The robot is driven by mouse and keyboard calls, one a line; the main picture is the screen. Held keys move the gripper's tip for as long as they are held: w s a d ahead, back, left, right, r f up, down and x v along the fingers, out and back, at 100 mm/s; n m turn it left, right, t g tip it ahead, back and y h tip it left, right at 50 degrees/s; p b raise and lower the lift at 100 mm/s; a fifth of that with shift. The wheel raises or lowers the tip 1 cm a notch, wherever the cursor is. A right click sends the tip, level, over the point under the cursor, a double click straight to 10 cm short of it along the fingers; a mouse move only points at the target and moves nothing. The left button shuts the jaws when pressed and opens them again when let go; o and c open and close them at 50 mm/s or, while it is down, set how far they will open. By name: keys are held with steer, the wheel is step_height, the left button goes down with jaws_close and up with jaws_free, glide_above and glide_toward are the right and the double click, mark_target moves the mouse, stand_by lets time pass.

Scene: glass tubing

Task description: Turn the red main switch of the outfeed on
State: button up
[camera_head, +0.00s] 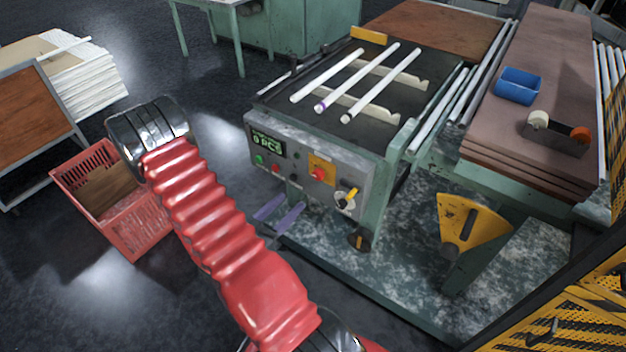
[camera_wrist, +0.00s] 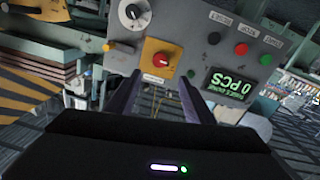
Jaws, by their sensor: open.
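The red main switch (camera_head: 319,173) is a round red knob on a yellow plate (camera_head: 327,162), on the outfeed's grey control panel (camera_head: 300,191). It also shows in the wrist view (camera_wrist: 161,59), where the panel appears upside down. My gripper (camera_head: 277,214) is open and empty, its two purple-grey fingers apart in front of the panel, left of and below the switch in the head view. In the wrist view the fingers (camera_wrist: 156,88) reach toward the yellow plate, and the switch shows just beyond the tips, between them. I see no contact. The knob's exact turn position is too small to tell.
White tubes (camera_head: 327,75) lie on the outfeed. A red crate (camera_head: 115,205) stands behind my arm.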

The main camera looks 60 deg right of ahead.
mark_target(316, 176)
steer(key=shift+s+d, duration=0.4)
steer(key=shift+d, duration=1.7)
steer(key=shift+s+d, duration=0.4)
steer(key=shift+d, duration=1.75)
steer(key=shift+s+d, duration=0.4)
steer(key=shift+d, duration=1.7)
steer(key=shift+c, duration=0.2)
steer(key=c, duration=1)
